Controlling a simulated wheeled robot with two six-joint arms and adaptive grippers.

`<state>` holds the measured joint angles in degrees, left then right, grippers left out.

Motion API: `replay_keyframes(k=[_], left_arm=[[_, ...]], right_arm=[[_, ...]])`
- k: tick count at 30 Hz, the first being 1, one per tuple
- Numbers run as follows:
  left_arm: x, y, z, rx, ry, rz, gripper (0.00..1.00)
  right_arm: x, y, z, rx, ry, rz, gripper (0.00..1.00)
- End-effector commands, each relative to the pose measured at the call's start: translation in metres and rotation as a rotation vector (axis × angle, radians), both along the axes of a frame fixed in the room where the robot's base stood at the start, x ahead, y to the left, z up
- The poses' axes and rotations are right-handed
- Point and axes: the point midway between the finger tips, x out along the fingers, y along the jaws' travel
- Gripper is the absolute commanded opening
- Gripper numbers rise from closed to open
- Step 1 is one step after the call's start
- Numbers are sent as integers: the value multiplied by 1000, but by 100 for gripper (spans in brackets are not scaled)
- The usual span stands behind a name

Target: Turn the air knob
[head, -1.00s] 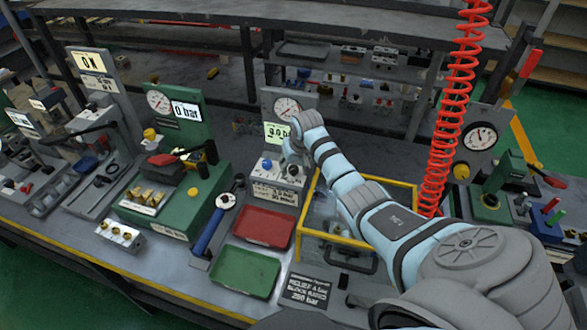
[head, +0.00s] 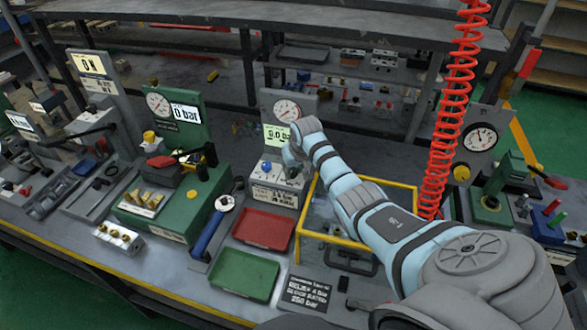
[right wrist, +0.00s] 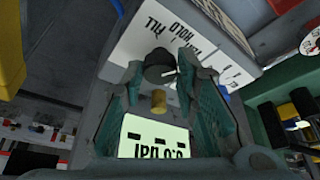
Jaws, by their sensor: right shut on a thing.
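The air test station (head: 274,194) stands mid-bench with a gauge (head: 287,110) and a lit display (head: 276,136) that seems to read 0.0 bar. In the right wrist view a black knob (right wrist: 159,67) sits on its white panel (right wrist: 206,40), lettered FILL and HOLD, upside down. My right gripper (right wrist: 161,73) has its two fingers closed on either side of this knob. In the head view my right gripper (head: 293,158) reaches the panel from the right and hides the knob. A brass fitting (right wrist: 159,101) shows between the fingers. My left gripper is out of view.
A red tray (head: 263,229) and a green tray (head: 244,276) lie in front of the station. A yellow-framed box (head: 298,235) stands under my right arm. A blue-handled tool (head: 207,235) lies left of the trays. A red coiled hose (head: 440,150) hangs at the right.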

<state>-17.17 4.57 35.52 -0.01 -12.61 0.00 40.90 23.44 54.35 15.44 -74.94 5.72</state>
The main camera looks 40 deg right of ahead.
Motion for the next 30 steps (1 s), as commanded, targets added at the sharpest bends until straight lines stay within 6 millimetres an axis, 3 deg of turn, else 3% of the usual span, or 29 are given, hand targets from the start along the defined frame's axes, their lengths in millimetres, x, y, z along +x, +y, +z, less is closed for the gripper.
replay_keyframes(k=[8, 17, 23, 30], left_arm=[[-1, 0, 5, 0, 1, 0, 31], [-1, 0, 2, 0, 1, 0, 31], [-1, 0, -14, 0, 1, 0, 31], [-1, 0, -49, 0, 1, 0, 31]], right_arm=[[0, -1, 1, 2, 1, 107, 0], [0, -4, 0, 0, 0, 352, 0], [1, -6, -3, 0, -3, 541, 0], [2, -8, -6, -1, -6, 767, 0]])
